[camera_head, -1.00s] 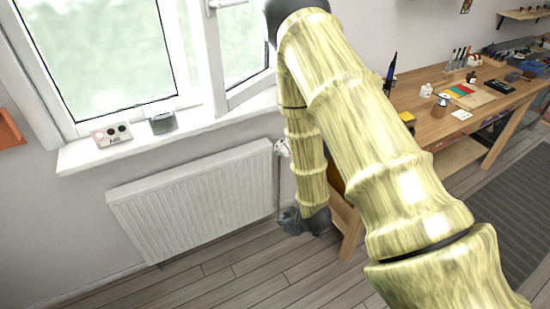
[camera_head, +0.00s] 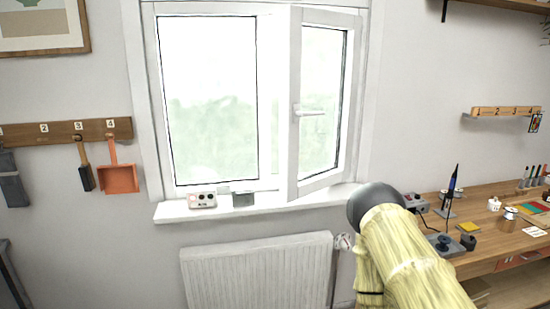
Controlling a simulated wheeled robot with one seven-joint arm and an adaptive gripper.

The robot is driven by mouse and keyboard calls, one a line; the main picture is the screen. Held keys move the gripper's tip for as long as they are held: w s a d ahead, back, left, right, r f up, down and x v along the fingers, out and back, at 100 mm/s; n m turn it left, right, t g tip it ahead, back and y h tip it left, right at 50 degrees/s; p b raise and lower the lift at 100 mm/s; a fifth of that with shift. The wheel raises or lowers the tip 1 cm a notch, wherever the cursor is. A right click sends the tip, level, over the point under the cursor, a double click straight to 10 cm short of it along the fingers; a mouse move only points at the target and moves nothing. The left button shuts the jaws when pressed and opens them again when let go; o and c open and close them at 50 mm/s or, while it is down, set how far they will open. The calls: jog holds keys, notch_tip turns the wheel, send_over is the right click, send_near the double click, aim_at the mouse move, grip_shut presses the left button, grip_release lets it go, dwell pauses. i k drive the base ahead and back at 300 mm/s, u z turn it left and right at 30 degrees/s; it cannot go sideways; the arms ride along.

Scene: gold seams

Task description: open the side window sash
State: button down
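The side window sash (camera_head: 293,150) is the right-hand white-framed pane of the window. It stands ajar, its left edge swung into the room and its right edge at the window frame. Its white handle (camera_head: 309,112) sits on the left upright and points sideways to the right. My arm rises at the lower right, below and right of the sash, and no part of it touches the sash in this view. My gripper is outside the view, so its opening and anything in it are hidden.
The sill (camera_head: 270,206) holds a small light box (camera_head: 202,201) and a grey container (camera_head: 242,199) left of the sash. A radiator (camera_head: 257,275) is below. A workbench (camera_head: 485,250) with tools stands right. An orange dustpan (camera_head: 119,178) hangs left.

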aim_at(352, 29)
jog(key=u, duration=0.6)
jog(key=i, duration=0.95)
jog(key=u, duration=0.1)
